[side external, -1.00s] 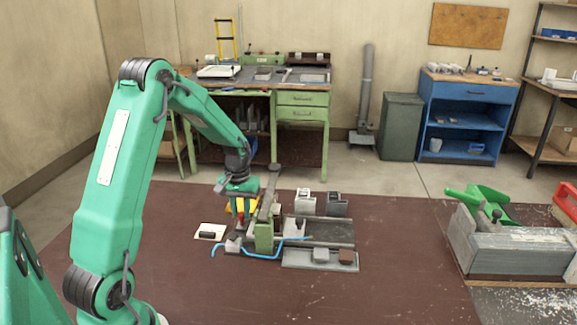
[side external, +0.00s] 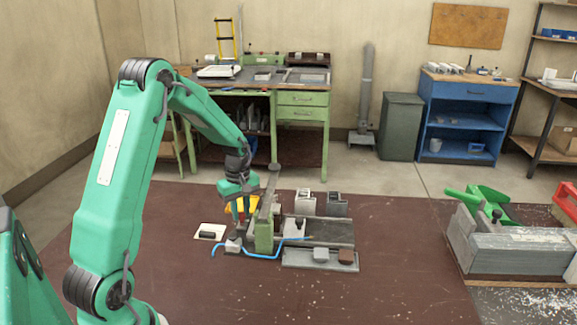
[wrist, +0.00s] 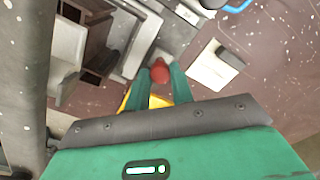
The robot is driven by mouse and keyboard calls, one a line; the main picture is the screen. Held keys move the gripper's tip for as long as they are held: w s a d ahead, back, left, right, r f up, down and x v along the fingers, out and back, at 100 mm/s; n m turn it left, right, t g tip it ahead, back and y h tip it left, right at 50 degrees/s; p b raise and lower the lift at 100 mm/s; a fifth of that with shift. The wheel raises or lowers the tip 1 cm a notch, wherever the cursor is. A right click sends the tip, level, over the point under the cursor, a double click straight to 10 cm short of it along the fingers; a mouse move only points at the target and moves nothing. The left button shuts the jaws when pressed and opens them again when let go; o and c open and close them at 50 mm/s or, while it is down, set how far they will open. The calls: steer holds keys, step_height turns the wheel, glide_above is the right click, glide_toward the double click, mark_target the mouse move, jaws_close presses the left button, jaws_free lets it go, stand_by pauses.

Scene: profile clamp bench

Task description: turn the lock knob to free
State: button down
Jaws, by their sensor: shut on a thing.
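The red knob (wrist: 159,72) shows in the wrist view between the tips of my gripper's two green fingers. My gripper (wrist: 160,78) is shut on it from above. In the side view my gripper (side external: 242,216) points down just left of the green clamp post (side external: 264,235); the knob is mostly hidden there behind the fingers. A long grey bar (side external: 268,195) runs over the post. The knob's lock marking cannot be read in either view.
A white plate with a black handle (side external: 218,228) lies left of the knob. A blue rod (side external: 262,257) bends along the front. A yellow part (side external: 232,204) is behind my fingers. Grey blocks (side external: 305,204) and a rail (side external: 330,233) stand right of the post.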

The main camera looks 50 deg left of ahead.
mark_target(241, 213)
steer(key=shift+r+n, duration=0.1)
steer(key=shift+n, duration=0.2)
steer(key=c, duration=1.2)
jaws_free()
steer(key=shift+r, duration=3.85)
